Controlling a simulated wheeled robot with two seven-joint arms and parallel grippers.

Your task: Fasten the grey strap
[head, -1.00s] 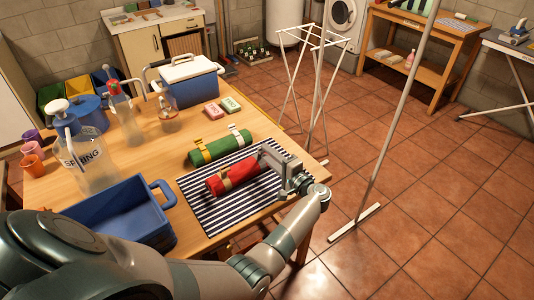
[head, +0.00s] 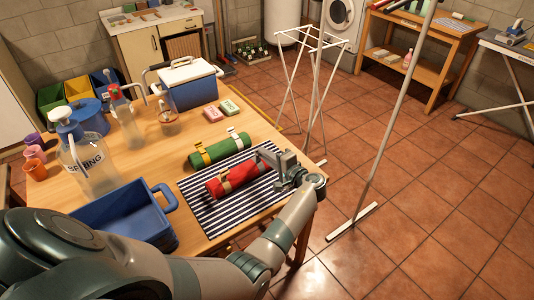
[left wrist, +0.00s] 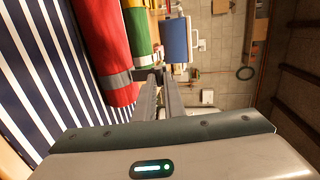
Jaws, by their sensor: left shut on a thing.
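A red roll (head: 240,176) lies on a blue-and-white striped mat (head: 205,220) at the table's right front. A tan strap (head: 225,186) circles its near part. The grey strap (left wrist: 117,80) shows as a band around the red roll in the left wrist view, where the roll (left wrist: 97,35) stands left of my fingers. My left gripper (head: 268,157) is at the roll's far right end, over the mat. In the left wrist view its fingers (left wrist: 157,76) are close together beside the grey band, shut on a small dark piece, seemingly the grey strap's end. The strap's fastening is unclear. My right gripper is out of view.
A green roll (head: 220,148) with yellow and pale straps lies just behind the red one. A blue crate (head: 125,205) stands left of the mat. A cooler (head: 190,85), soaps (head: 222,109), bottles and cups occupy the table. A white drying rack (head: 312,90) stands beyond the right edge.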

